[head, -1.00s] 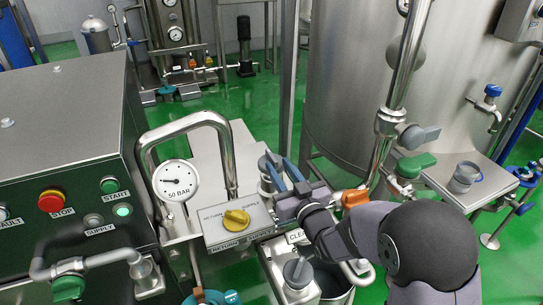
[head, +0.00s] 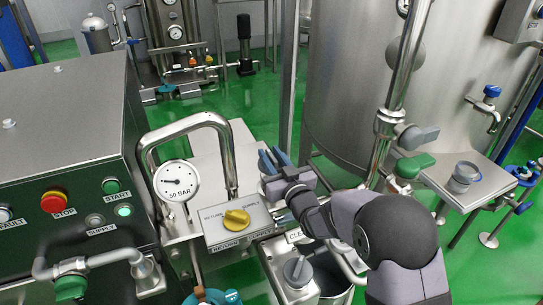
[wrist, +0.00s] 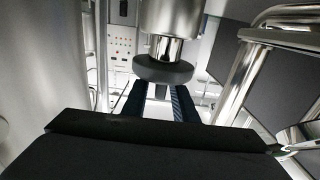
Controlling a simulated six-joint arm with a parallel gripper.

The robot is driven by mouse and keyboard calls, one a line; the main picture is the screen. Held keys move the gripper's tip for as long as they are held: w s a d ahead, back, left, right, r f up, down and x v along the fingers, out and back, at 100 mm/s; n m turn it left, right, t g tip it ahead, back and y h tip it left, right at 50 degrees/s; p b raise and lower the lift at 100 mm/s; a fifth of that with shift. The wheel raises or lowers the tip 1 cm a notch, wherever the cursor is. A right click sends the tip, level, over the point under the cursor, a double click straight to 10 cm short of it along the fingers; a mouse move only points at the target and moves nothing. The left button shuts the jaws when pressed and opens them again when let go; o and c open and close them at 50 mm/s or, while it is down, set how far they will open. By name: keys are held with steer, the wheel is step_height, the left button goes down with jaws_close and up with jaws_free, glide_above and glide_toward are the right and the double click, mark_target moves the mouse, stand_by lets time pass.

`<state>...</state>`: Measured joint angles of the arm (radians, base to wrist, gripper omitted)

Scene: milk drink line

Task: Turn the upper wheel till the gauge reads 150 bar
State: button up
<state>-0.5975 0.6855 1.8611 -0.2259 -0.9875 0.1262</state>
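The upper wheel is a dark grey round knob (wrist: 163,70) on a metal cylinder in the wrist view. In the head view my gripper covers most of it. My gripper (head: 271,154) has its two blue fingers apart. In the wrist view its fingers (wrist: 160,92) reach to the knob's near edge, one towards each side; I cannot tell whether they touch it.
A lower grey wheel (head: 298,272) sits in front of my gripper. A yellow knob (head: 237,219) is on the panel to the left. A bent steel pipe (head: 190,125) rises behind the gauge. A large steel tank (head: 350,90) stands at the back right.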

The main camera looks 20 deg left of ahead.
jaws_close()
steer(key=shift+a+b, duration=0.1)
steer(key=shift+b, duration=0.2)
steer(key=shift+m+t+h+b, duration=0.6)
steer(key=shift+h, duration=0.1)
steer(key=shift+r+m+t+h+b, duration=0.1)
steer(key=shift+m+t+h+b, duration=0.45)
steer(key=shift+m+t+h, duration=0.5)
steer(key=shift+g, duration=0.25)
steer(key=shift+o, duration=1.3)
jaws_free()
